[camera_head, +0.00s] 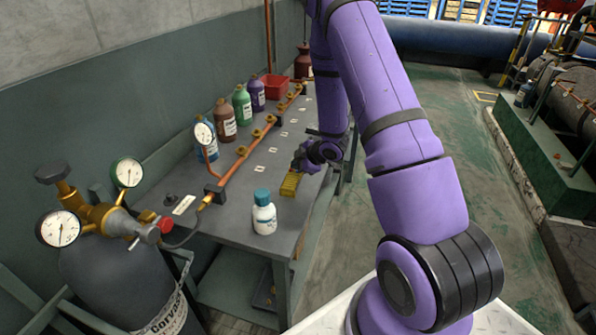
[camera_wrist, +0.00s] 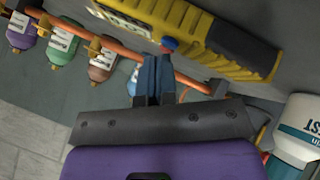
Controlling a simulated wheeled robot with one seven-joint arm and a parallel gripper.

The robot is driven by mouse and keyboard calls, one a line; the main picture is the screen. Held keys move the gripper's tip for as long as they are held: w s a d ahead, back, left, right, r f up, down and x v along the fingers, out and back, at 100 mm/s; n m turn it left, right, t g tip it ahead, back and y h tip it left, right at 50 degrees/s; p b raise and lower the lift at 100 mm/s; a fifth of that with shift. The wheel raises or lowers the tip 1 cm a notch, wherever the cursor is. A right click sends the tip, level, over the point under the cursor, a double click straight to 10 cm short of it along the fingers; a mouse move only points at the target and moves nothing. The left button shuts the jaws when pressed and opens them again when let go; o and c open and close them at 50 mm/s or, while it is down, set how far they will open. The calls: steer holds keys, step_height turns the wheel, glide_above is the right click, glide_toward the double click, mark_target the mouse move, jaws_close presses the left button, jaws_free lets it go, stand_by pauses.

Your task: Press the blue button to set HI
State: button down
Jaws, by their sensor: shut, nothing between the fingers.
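A yellow handheld device (camera_head: 291,184) lies on the grey bench near its right edge. In the wrist view the yellow device (camera_wrist: 235,45) spans the top, with a pale label or display at its upper left. A small blue button (camera_wrist: 170,43) is on its near side, with a bit of red beside it. My gripper (camera_wrist: 155,58) is shut and empty, its dark fingertips just short of the blue button; whether they touch it I cannot tell. In the head view my gripper (camera_head: 299,161) is small and partly hidden, just beyond the device.
A white bottle with a blue cap (camera_head: 264,215) stands on the bench (camera_head: 235,245) near the device. A copper pipe (camera_head: 243,157) with valves runs along the bench, with several coloured bottles behind it. A gas cylinder (camera_head: 118,275) with gauges is at the left.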

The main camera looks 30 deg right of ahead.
steer(key=shift+f, duration=0.15)
stand_by(0.5)
steer(key=shift+r, duration=0.75)
steer(key=shift+r, duration=2.5)
steer(key=shift+r, duration=0.1)
